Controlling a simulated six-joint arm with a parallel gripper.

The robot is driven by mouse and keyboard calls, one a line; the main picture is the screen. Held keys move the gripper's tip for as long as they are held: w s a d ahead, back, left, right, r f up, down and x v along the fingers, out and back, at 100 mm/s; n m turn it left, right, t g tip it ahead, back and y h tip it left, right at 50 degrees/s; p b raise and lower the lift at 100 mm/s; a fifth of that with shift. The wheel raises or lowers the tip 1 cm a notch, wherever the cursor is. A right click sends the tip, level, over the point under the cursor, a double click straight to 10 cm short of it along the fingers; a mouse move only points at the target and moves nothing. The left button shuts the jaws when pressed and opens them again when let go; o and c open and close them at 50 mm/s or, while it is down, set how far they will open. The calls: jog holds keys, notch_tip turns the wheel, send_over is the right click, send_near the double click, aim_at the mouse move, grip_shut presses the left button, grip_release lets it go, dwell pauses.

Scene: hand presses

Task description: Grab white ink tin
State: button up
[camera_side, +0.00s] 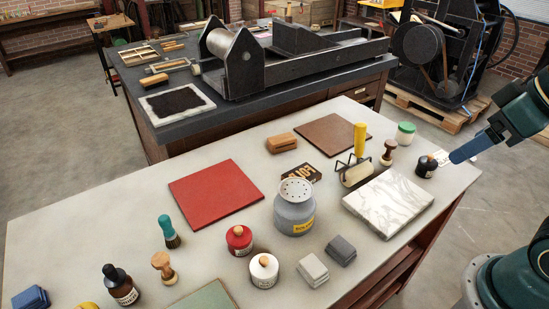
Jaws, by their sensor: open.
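The white ink tin (263,272) stands upright near the front middle of the pale table, with a round wooden knob on its lid. A red tin (239,240) with a similar knob stands just behind it to the left. A black tin (426,166) stands at the table's right end. My gripper (457,155) is open at the far right, beside the black tin and far from the white tin. Its blue fingers overlap in this view, and nothing shows between them.
A grey canister (294,214) with a perforated lid stands behind the white tin. Two grey blocks (313,269) (341,250) lie to its right. A red sheet (215,193) lies left.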

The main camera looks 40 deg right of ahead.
jog(key=n+g+y, duration=0.5)
jog(key=n, duration=1.2)
send_over(273, 261)
jog(key=d, duration=0.3)
notch_tip(273, 261, down, 18)
jog(key=shift+s+d+r, duration=0.1)
jog(key=shift+d+r, duration=0.05)
jog(key=shift+r, duration=0.05)
jog(key=shift+s+x, duration=0.2)
jog(key=shift+x, duration=4.05)
jog(key=shift+w+d+f, duration=0.15)
jog(key=shift+f, duration=0.05)
